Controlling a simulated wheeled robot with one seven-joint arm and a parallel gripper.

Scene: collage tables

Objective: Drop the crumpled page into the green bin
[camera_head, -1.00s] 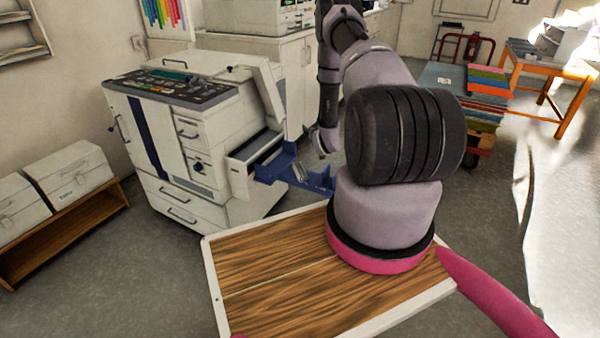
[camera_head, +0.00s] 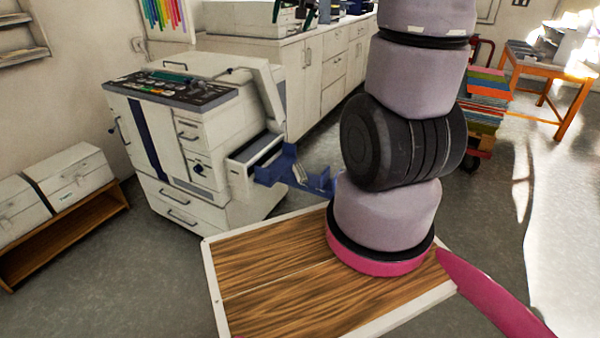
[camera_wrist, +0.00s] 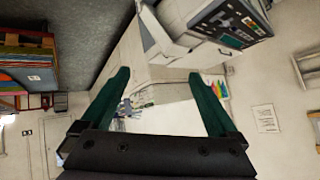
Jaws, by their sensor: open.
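I cannot make out the crumpled page or the green bin in either view. My gripper (camera_wrist: 161,75) shows in the wrist view with its two green fingers spread wide. Nothing is held between the fingers. The gripper is outside the head view, where my arm rises out of the top of the picture. A small pale grey piece (camera_head: 299,172) sits at the blue tray on the copier's side. I cannot tell what it is.
A white copier (camera_head: 190,135) stands left of my arm, with its blue tray (camera_head: 272,172) jutting toward me. White cabinets (camera_head: 335,65) stand behind it. Two pale boxes (camera_head: 75,180) sit on a low wooden shelf. A cart of coloured stacks (camera_head: 485,105) stands right, near an orange-legged table (camera_head: 565,120).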

